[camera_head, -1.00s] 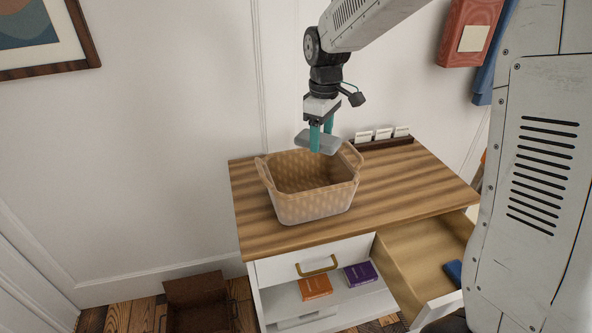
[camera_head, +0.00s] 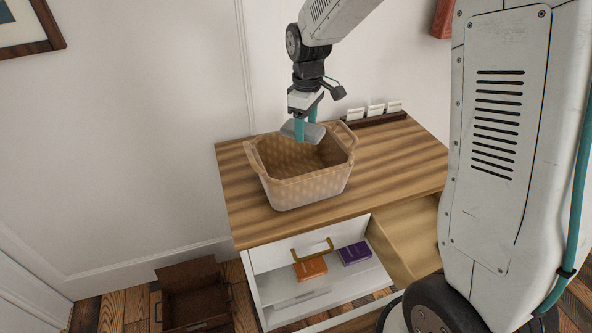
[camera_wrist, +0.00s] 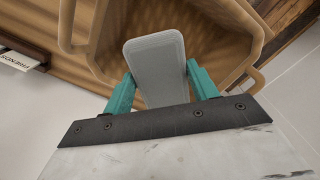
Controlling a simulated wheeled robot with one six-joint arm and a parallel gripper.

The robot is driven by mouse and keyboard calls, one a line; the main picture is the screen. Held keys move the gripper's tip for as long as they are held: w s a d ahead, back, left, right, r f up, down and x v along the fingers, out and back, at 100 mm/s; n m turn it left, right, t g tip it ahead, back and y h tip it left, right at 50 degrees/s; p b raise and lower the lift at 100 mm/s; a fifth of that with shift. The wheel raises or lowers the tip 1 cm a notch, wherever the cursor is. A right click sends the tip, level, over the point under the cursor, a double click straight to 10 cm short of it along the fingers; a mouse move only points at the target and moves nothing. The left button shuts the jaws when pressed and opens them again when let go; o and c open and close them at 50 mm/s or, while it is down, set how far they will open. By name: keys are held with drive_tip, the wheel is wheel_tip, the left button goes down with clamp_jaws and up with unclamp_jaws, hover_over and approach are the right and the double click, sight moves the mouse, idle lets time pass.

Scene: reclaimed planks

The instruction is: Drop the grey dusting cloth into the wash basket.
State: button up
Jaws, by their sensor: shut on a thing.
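The grey dusting cloth (camera_head: 302,132) is a flat, rounded grey slab held between the teal fingers of my gripper (camera_head: 306,130). The wrist view also shows the cloth (camera_wrist: 157,68) with a teal finger on each side of it. The wash basket (camera_head: 308,190) is a tan woven basket with two handles, standing upright on the wooden top of the cabinet. My gripper and the cloth are over the basket's opening, near its far rim. In the wrist view the basket's rim (camera_wrist: 247,78) surrounds the cloth on several sides.
The wooden cabinet top (camera_head: 400,165) is clear to the basket's right. A rack with white cards (camera_head: 375,118) stands at the back. A brown box (camera_head: 195,296) is on the floor.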

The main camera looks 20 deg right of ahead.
drive_tip(key=shift+f, duration=0.1)
drive_tip(key=o, duration=1)
wheel_tip(320, 180, up, 8)
drive_tip(key=shift+f, duration=0.1)
